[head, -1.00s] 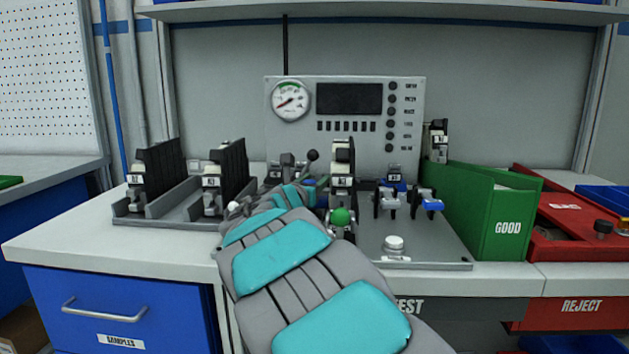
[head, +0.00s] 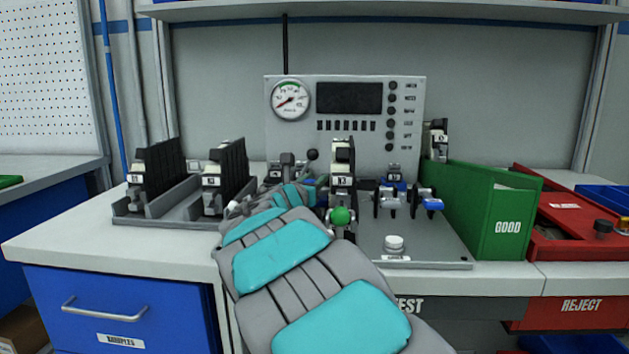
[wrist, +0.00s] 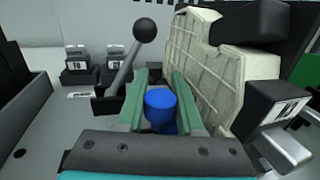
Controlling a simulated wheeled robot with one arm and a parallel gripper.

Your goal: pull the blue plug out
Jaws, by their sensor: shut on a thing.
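The blue plug (wrist: 160,104) is a short blue cylinder with a round top. In the wrist view it stands between the two green fingers of my gripper (wrist: 160,98), which is shut on it. Its lower end is hidden by my gripper's body, so I cannot tell how deep it sits. In the head view my arm reaches to the test fixture, beside the upright black-and-cream unit (head: 342,158). My fingertips are mostly hidden there.
A lever with a black ball knob (wrist: 145,30) stands close left of my fingers; the large cream unit (wrist: 205,70) stands close right. Clamps with blue parts (head: 433,204) are on the fixture's right. The green GOOD bin (head: 488,215) and red REJECT bin (head: 560,240) lie beyond.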

